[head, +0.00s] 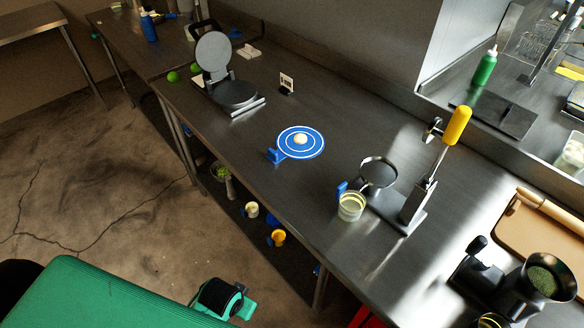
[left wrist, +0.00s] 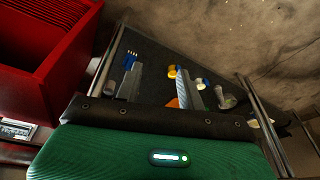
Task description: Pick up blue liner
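The blue liner (head: 302,149) is a round blue sheet with white rings, lying flat on the steel counter in the middle of the head view. A blue tab (head: 275,155) shows at its lower left edge. A pale dough ball (head: 300,138) sits on its middle. My left gripper (left wrist: 160,68) shows in the left wrist view as two grey fingers, apart and with nothing seen held between them. Its fingers are not clearly visible in the head view. The liner is not clearly seen in the left wrist view. My right gripper is not in view.
On the counter (head: 190,100) stand an open press (head: 232,92) at the left and a yellow-handled press (head: 455,127) with a jar (head: 351,207) at the right. A small card (head: 287,82) stands behind the liner. The counter around the liner is mostly clear. Cups stand on a lower shelf.

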